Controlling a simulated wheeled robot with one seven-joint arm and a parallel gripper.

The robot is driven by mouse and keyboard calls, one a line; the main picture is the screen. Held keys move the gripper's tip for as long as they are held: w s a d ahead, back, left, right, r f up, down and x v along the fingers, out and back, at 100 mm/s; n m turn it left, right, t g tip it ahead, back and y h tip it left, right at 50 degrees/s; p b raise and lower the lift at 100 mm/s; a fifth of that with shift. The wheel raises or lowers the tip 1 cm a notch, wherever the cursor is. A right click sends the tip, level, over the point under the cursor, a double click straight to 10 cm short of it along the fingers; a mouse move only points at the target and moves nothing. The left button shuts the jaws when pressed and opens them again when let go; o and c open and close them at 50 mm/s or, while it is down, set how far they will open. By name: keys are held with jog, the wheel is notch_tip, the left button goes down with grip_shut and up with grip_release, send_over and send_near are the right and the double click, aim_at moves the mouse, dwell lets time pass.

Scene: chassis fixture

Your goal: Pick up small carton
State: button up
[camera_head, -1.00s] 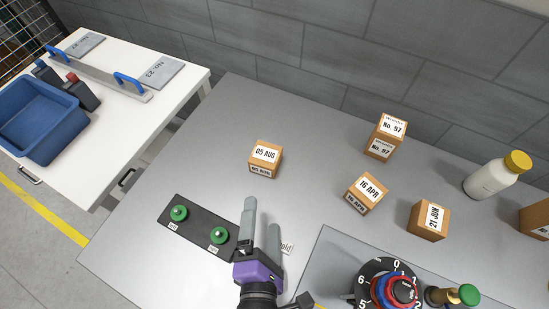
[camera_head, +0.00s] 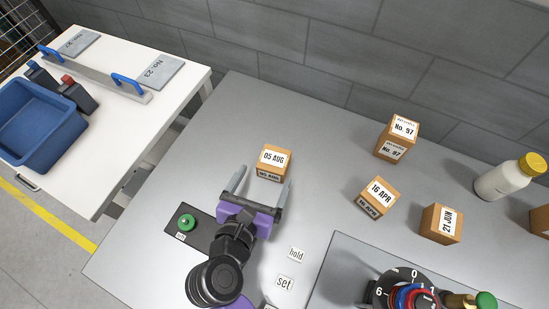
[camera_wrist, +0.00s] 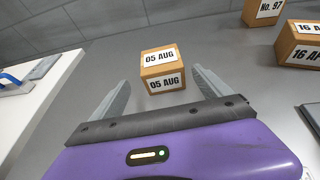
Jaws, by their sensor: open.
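Several small cartons stand on the grey table. The carton labelled 05 AUG (camera_head: 274,162) is closest to my gripper (camera_head: 259,186). It also shows in the wrist view (camera_wrist: 162,70), just beyond and between my two fingers (camera_wrist: 160,92). My gripper is open and empty, with its fingertips close to the near side of this carton. The 16 APR carton (camera_head: 377,198), the 21 JUN carton (camera_head: 442,223) and the taller No. 97 carton (camera_head: 397,138) stand further right.
A dark plate with a green button (camera_head: 187,222) lies left of my arm. A dial (camera_head: 408,292) sits at the front right. A white bottle with a yellow cap (camera_head: 507,178) stands at the far right. A white table (camera_head: 120,120) with a blue bin (camera_head: 38,128) is at left.

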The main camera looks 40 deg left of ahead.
aim_at(274, 163)
jog(key=x, duration=0.7)
jog(key=shift+w+d+f+p, duration=0.15)
jog(key=shift+d+f+p, duration=0.05)
jog(key=shift+p, duration=0.15)
jog(key=c, duration=1.6)
jog(key=shift+c, duration=1)
jog(key=shift+r, duration=0.15)
